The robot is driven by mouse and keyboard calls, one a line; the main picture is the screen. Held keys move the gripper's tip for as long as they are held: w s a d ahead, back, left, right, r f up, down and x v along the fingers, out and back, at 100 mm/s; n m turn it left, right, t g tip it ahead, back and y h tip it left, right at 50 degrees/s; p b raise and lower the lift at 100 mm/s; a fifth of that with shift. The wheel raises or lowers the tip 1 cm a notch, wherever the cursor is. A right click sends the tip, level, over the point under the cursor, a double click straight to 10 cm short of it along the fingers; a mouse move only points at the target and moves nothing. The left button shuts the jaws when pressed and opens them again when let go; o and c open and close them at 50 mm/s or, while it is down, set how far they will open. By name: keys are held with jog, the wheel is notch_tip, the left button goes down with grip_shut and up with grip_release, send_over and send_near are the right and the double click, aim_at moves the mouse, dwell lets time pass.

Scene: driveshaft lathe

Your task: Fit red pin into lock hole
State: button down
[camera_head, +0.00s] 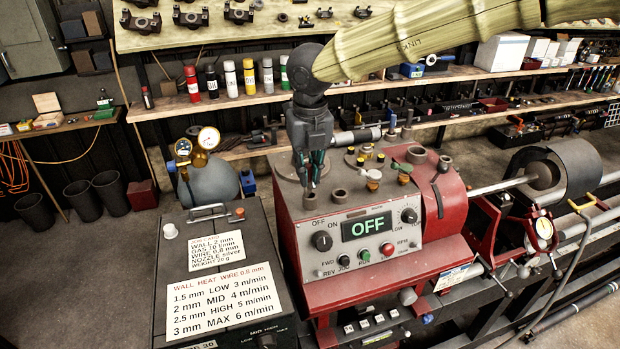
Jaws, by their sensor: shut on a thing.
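My gripper (312,178) points down over the left end of the top of the red and grey lathe headstock (378,285). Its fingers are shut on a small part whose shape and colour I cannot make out. A small grey cylindrical piece (309,194) shows just below the fingertips; I cannot tell whether it is held or stands on the headstock. A short round socket (338,195) stands just right of it. I cannot clearly pick out the red pin, and I cannot tell which opening is the lock hole.
A dark welder box (220,285) stands left, with a grey tank (208,183) behind. Shelves with spray cans (230,78) stand behind.

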aim_at(311, 195)
jog(key=shift+s+d+r, duration=0.25)
jog(key=shift+s+r, duration=0.15)
jog(key=shift+s, duration=0.15)
jog(key=shift+w+d+f, duration=0.1)
jog(key=shift+w+f, duration=0.05)
jog(key=f, duration=0.1)
jog(key=w+f+b, duration=0.1)
jog(key=f+b, duration=0.1)
jog(key=f, duration=0.1)
jog(key=shift+w, duration=0.3)
jog(key=shift+s+r, duration=0.25)
jog(key=shift+s, duration=0.15)
jog(key=shift+w+f, duration=0.2)
jog(key=c, duration=1.5)
grip_release()
jog(key=shift+o, duration=0.2)
jog(key=shift+s+r, duration=0.1)
jog(key=shift+s, duration=0.05)
notch_tip(311, 195, up, 12)
jog(key=s+b, duration=0.1)
jog(key=b, duration=0.3)
jog(key=shift+d, duration=0.15)
